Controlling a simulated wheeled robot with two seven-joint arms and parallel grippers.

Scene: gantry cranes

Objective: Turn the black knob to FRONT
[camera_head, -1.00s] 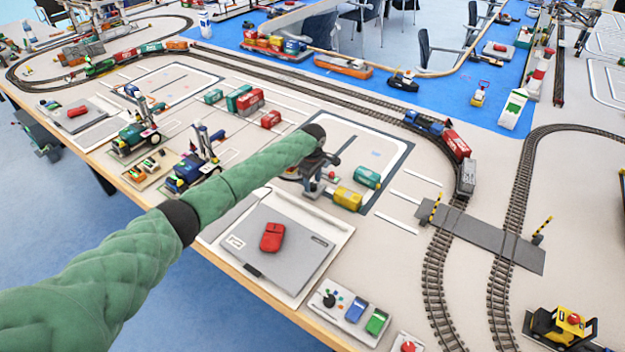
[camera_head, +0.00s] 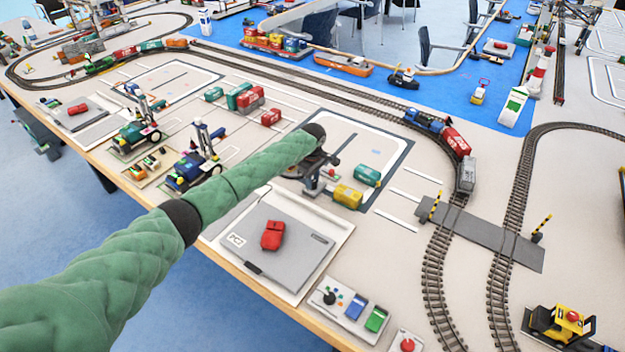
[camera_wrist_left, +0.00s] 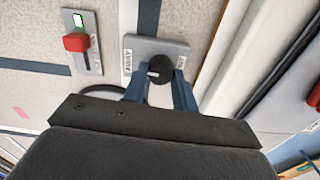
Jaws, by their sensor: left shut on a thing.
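The black knob (camera_wrist_left: 163,68) shows in the left wrist view on a small grey plate (camera_wrist_left: 143,46). A white mark on its top points left, towards a label reading AWAY (camera_wrist_left: 128,61). A second label (camera_wrist_left: 181,62) at its right is too small to read. My left gripper (camera_wrist_left: 160,87) has a blue-grey finger on each side of the knob and is shut on it. In the head view my left gripper (camera_head: 312,180) points down at the table beyond the grey pad, and the knob is hidden there. My right gripper is not in view.
A red block on a plate (camera_wrist_left: 77,42) stands left of the knob. In the head view, yellow (camera_head: 348,196) and teal (camera_head: 367,176) tanks stand just right of my gripper. A grey pad with a red car (camera_head: 272,235) and a control panel (camera_head: 350,308) lie nearer the front edge.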

